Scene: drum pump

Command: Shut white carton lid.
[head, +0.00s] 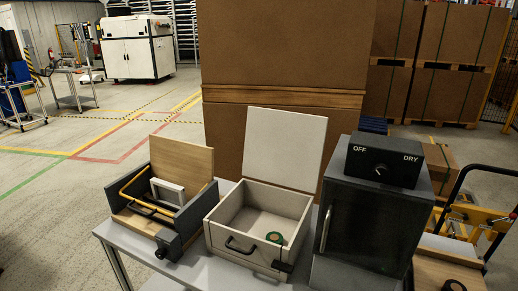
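The white carton (228,237) stands in the middle of the grey table. Its white lid (285,142) is open and stands nearly upright at the back, leaning slightly backward. A green roll (275,238) lies inside near the front right. A black handle (240,246) and a dark latch-like part (283,266) are on the front. Neither of my grippers shows in the head view.
Left of the carton is a dark grey box (184,229) with a raised wooden panel (181,162) and a yellow bar. Close on the right stands a dark cabinet (372,222) with an OFF/DRY switch box (384,160) on top. Large brown cartons (285,45) stand behind.

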